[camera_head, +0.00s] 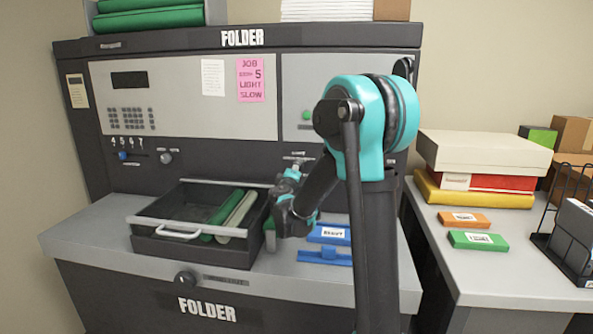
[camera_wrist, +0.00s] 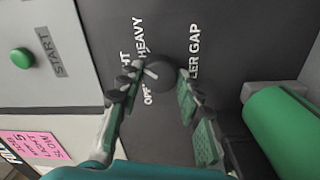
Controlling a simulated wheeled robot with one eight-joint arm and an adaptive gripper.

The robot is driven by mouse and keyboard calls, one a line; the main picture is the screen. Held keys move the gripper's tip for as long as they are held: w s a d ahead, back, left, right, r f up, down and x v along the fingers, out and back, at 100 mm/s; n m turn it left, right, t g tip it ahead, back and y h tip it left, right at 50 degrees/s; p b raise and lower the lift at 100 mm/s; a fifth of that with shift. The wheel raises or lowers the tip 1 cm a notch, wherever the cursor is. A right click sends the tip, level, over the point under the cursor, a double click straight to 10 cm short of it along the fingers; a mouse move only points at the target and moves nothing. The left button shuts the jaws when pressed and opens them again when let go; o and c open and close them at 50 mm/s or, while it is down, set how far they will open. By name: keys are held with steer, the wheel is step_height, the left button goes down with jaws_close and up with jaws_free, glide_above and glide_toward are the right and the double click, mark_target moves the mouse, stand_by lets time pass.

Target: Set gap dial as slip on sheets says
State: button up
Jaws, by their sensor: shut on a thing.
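The gap dial is a dark round knob (camera_wrist: 160,74) with a white pointer line, on a dark panel. Lettering around it reads "HEAVY", a partly hidden "...HT", "OP..." and "...LER GAP". My gripper (camera_wrist: 159,77) has one finger on each side of the knob and is shut on it. The pointer line slants to the upper left, near the lettering; its exact mark is hard to tell. In the head view my gripper (camera_head: 288,183) is at the panel and my arm hides the dial. A pink slip (camera_head: 250,81) on the upper panel reads "JOB", "5", "LIGHT", "SLOW"; it also shows in the wrist view (camera_wrist: 35,147).
An open drawer-like tray (camera_head: 160,244) with green and pale rolls stands left of my gripper. Blue blocks (camera_head: 326,257) lie right of it. A green START button (camera_wrist: 21,60) is near the dial.

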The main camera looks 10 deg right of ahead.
steer(key=shift+m, duration=2.3)
steer(key=o, duration=1.2)
steer(key=shift+c, duration=0.2)
steer(key=v, duration=1.2)
steer(key=shift+a, duration=0.1)
